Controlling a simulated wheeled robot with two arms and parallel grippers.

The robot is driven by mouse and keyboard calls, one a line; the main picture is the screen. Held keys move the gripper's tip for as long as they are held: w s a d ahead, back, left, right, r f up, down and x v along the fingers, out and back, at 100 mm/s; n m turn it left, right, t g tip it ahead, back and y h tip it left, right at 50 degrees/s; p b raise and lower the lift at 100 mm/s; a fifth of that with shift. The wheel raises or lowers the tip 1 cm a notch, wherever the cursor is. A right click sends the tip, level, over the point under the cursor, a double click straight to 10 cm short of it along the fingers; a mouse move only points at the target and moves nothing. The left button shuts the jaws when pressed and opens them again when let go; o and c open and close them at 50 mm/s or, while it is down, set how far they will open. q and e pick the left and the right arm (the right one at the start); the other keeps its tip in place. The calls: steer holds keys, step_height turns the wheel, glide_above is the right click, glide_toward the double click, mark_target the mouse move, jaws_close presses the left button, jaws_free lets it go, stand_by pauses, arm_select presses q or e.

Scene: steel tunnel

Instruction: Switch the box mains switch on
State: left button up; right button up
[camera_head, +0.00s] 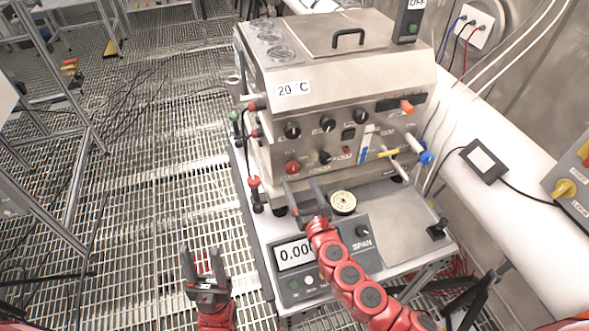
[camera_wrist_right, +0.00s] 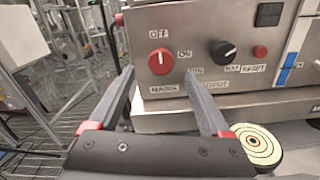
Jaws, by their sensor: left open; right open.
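The mains switch is a red round knob (camera_head: 292,167) at the lower left of the steel box's (camera_head: 340,75) front panel. In the right wrist view the knob (camera_wrist_right: 160,62) has OFF above it, ON to its right and a label reading MAINS below. Its pale mark looks roughly upright, towards OFF. My right gripper (camera_head: 304,187) is open just in front of and below the knob. In the wrist view its fingertips (camera_wrist_right: 160,76) lie either side of the knob, seemingly short of it. My left gripper (camera_head: 203,262) is open and empty over the grating floor.
A black knob (camera_wrist_right: 224,52) sits right of the mains switch. Red and green plugs (camera_head: 253,182) stick out at the box's left.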

mark_target(294, 170)
steer(key=x, duration=0.4)
steer(key=shift+w+r, duration=0.1)
steer(key=shift+w, duration=0.15)
steer(key=shift+w+a, duration=0.25)
steer(key=shift+w, duration=0.4)
jaws_close()
